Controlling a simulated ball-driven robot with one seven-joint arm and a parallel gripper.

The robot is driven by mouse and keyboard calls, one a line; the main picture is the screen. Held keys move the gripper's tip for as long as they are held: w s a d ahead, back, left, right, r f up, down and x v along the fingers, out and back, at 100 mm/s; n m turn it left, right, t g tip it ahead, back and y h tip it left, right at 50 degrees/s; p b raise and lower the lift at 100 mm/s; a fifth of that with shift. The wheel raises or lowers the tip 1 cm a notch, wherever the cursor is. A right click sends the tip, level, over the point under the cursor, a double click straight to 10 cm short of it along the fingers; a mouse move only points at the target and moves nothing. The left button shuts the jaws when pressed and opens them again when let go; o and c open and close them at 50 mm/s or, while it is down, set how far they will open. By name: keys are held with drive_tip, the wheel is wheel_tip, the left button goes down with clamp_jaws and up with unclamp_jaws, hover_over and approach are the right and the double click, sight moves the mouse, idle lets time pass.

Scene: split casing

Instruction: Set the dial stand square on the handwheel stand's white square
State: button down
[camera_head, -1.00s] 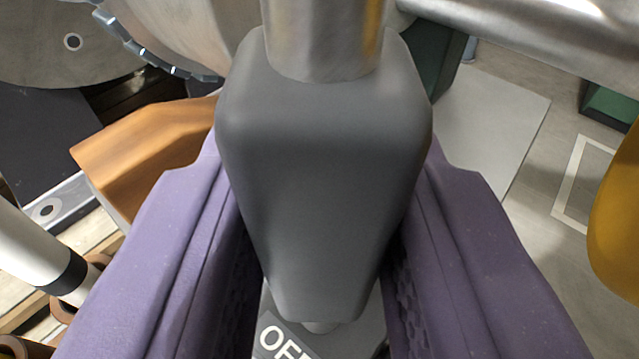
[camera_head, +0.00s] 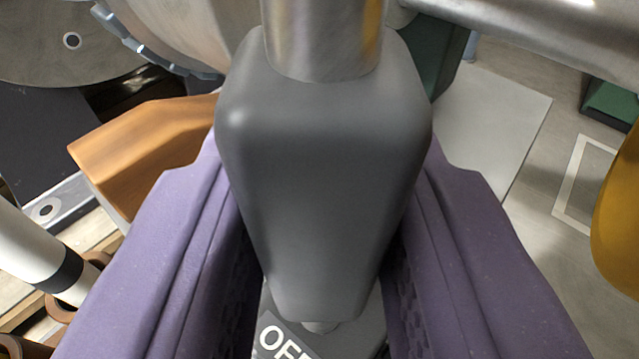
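My gripper (camera_head: 322,160) has two purple fingers, one on each side of a dark grey tapered body (camera_head: 322,190) with a metal post on top. The fingers close against its sides. I take this body to be part of the dial stand. Below its narrow end, a grey plate with an "OFF" label (camera_head: 282,340) shows between the fingers; the dial itself is hidden. A white square outline (camera_head: 566,180) lies on the grey floor at the right, apart from the gripper and partly covered by a yellow rounded part (camera_head: 615,220). I cannot make out the handwheel.
An orange-brown block (camera_head: 145,150) is close to the left finger. A white tube with a black band (camera_head: 35,250) is at the lower left. A bare pale plate (camera_head: 495,120) lies right of the gripper.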

idle(0.4)
drive_tip(key=shift+c, duration=2)
unclamp_jaws()
drive_tip(key=shift+f, duration=0.1)
drive_tip(key=shift+s, duration=0.1)
drive_tip(key=p+v, duration=0.1)
drive_tip(key=v, duration=0.8)
drive_tip(key=shift+p, duration=0.4)
